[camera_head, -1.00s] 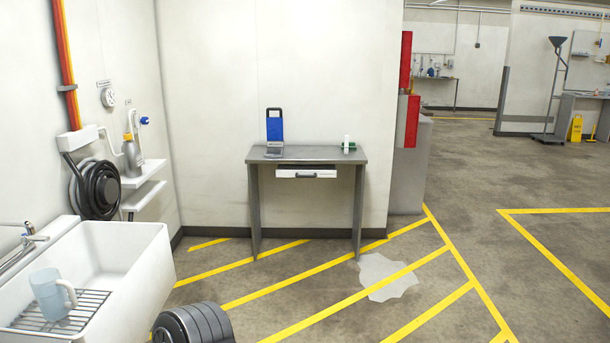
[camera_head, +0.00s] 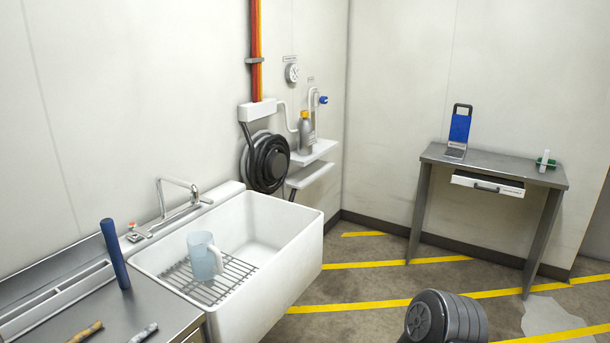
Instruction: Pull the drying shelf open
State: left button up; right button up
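No thing in view is plainly marked as the drying shelf. Two white shelves are fixed to the back wall beyond the sink: an upper shelf (camera_head: 318,152) holding a grey bottle with a yellow cap (camera_head: 305,133), and a lower, empty-looking shelf (camera_head: 310,175) just below it.
A white sink (camera_head: 265,302) holds a wire rack (camera_head: 232,284) with a translucent jug (camera_head: 204,257). A steel counter (camera_head: 150,305) with a blue cylinder (camera_head: 115,254) is at lower left. A black hose reel (camera_head: 268,162) hangs on the wall. A pale floor patch (camera_head: 550,316) lies at lower right.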

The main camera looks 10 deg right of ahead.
aim_at(494, 184)
jog(key=i+l+z, duration=0.8)
jog(key=z, duration=0.15)
jog(key=i+l+z, duration=0.1)
jog(key=i+z, duration=0.5)
jog(key=i, duration=0.4)
jog(key=i+j+z, duration=0.1)
jog(key=i, duration=0.45)
jog(key=i+z, duration=0.1)
jog(key=i, duration=0.4)
jog(key=i+j+z, duration=0.15)
jog(key=i, duration=0.35)
jog(key=i+j+z, duration=0.1)
jog(key=i+j, duration=0.15)
jog(key=i, duration=0.3)
